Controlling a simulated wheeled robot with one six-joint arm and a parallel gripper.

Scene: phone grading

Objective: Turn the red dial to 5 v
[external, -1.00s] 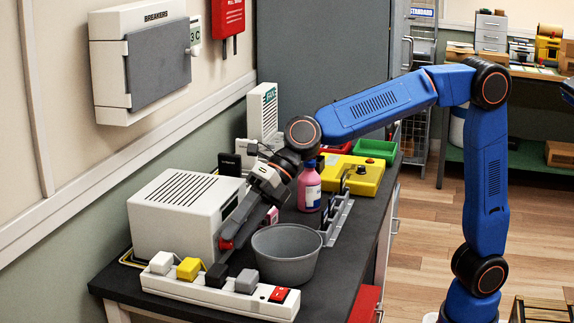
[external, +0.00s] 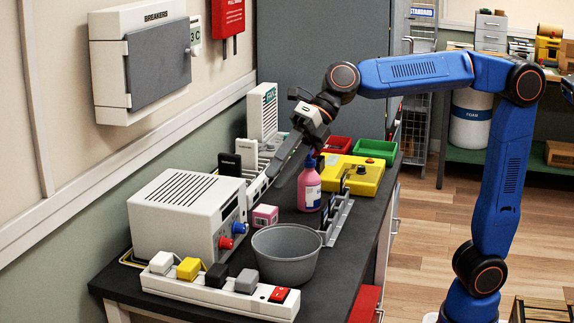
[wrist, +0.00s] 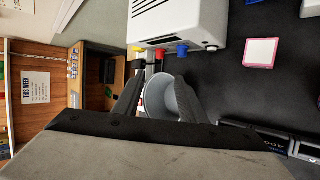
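The white box-shaped power supply (external: 178,222) stands on the dark bench with vents on top. Its front has a red dial (external: 225,242) and, to the right of it, a blue dial (external: 239,228). In the wrist view the red dial (wrist: 159,53) and blue dial (wrist: 182,50) stick out of the box's front edge. The display and the dial's setting cannot be read. My gripper (external: 273,177) is above the bench, up and right of the dials, touching neither. In the wrist view my gripper (wrist: 158,85) has its fingers apart with nothing between them.
A grey bowl (external: 287,254) stands in front of the power supply. A power strip (external: 220,292) with several plugs lies along the near edge. A pink box (external: 265,216), pink bottle (external: 309,188) and grey phone rack (external: 338,220) stand nearby.

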